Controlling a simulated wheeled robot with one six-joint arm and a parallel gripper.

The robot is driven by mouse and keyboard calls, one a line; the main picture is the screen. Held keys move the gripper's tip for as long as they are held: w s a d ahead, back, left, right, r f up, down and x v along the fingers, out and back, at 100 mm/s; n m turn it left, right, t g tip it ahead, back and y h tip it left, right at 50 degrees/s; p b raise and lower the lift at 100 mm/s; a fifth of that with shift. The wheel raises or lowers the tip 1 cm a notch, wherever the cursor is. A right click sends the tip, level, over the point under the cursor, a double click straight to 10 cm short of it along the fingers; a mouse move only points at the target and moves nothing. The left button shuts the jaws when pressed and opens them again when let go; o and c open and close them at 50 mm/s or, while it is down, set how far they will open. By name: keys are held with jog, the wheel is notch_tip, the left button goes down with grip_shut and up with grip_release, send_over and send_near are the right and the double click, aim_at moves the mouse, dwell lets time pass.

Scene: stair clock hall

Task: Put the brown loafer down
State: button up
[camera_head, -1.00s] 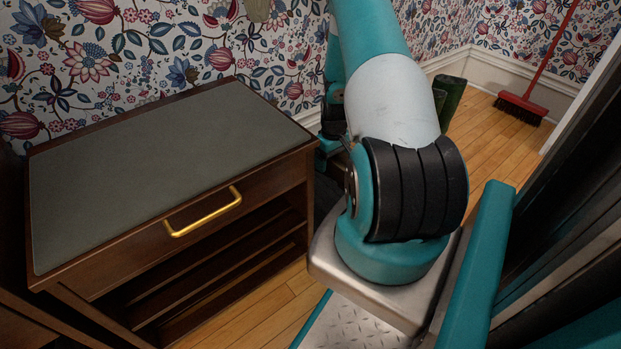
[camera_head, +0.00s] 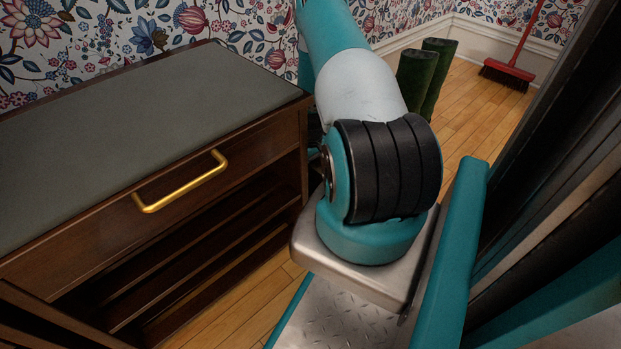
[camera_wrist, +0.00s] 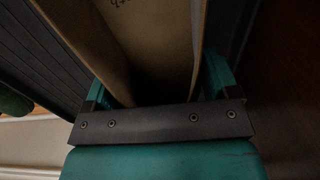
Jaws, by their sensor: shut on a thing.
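In the wrist view, my gripper (camera_wrist: 158,82) is shut on a tan-brown thing with a pale inside and small dark marks, which I take to be the brown loafer (camera_wrist: 150,35). It lies between the two teal fingers and runs out of the top of the picture, so its full shape is hidden. The head view shows neither my gripper nor the loafer; my own arm fills the middle there.
A dark wooden cabinet (camera_head: 255,150) with a bare grey top (camera_head: 130,115), a gold-handled drawer and open shelves stands at left. Green boots (camera_head: 417,78) and a red broom (camera_head: 510,75) stand by the far wall. Wooden floor (camera_head: 468,120) shows clear between.

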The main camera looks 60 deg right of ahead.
notch_tip(320, 180, down, 4)
jog(key=b, duration=0.2)
jog(key=shift+f+b, duration=0.2)
jog(key=shift+b, duration=0.15)
jog(key=shift+r, duration=0.1)
jog(key=o, duration=1)
jog(key=shift+o, duration=0.2)
notch_tip(320, 180, up, 12)
jog(key=p, duration=0.7)
jog(key=shift+d, duration=0.1)
